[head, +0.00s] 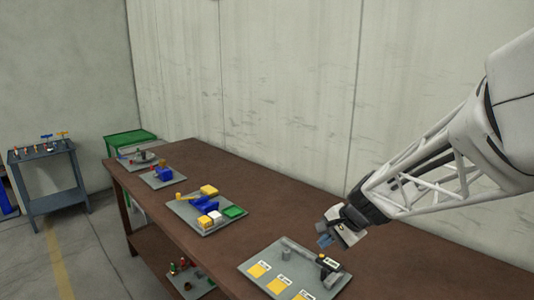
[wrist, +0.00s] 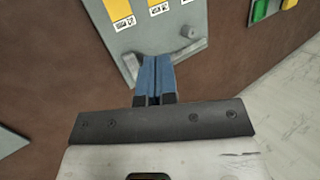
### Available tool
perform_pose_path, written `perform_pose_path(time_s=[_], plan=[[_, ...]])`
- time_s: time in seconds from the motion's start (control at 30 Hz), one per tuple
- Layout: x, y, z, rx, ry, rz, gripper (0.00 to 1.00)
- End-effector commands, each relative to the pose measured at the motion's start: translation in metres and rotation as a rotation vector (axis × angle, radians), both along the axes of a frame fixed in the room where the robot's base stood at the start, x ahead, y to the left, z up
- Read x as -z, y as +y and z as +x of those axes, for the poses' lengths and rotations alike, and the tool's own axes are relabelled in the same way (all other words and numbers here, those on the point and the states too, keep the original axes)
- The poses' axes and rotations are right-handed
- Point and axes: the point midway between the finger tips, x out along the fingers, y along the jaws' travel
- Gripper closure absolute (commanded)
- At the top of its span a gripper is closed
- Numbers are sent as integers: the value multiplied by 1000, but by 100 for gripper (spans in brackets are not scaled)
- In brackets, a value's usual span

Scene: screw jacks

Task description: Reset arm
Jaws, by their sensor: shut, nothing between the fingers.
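My gripper (head: 325,240) hangs over the back part of the nearest grey board on the brown bench in the head view. In the wrist view its blue fingers (wrist: 158,75) are shut together with nothing between them. The grey board (head: 255,270) carries yellow label cards (head: 259,270), a small grey cylinder (head: 286,253), a grey bar (head: 300,250) and a black-and-white device (head: 328,264). In the wrist view, the board (wrist: 120,50) lies beyond the fingertips, which overlap the grey bar (wrist: 185,50) in the picture. I cannot tell the height between them.
The brown bench (head: 240,185) runs along the wall. Farther left on it stand a board with yellow and blue blocks (head: 205,208) and smaller boards (head: 163,177). Bench surface right of the nearest board is clear.

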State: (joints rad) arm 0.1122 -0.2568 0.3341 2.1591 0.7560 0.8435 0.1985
Motion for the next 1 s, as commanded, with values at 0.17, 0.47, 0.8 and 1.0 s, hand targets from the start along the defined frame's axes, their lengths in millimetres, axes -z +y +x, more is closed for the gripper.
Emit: perform_pose_path(time_s=[0.17, 0.47, 0.8, 1.0], plan=[[-20, 2, -52, -142, -43, -118, 100], [-40, -4, -136, -372, -103, -328, 100], [-50, -21, -220, -599, -154, -570, 100], [-51, -30, -247, -674, -168, -661, 100]])
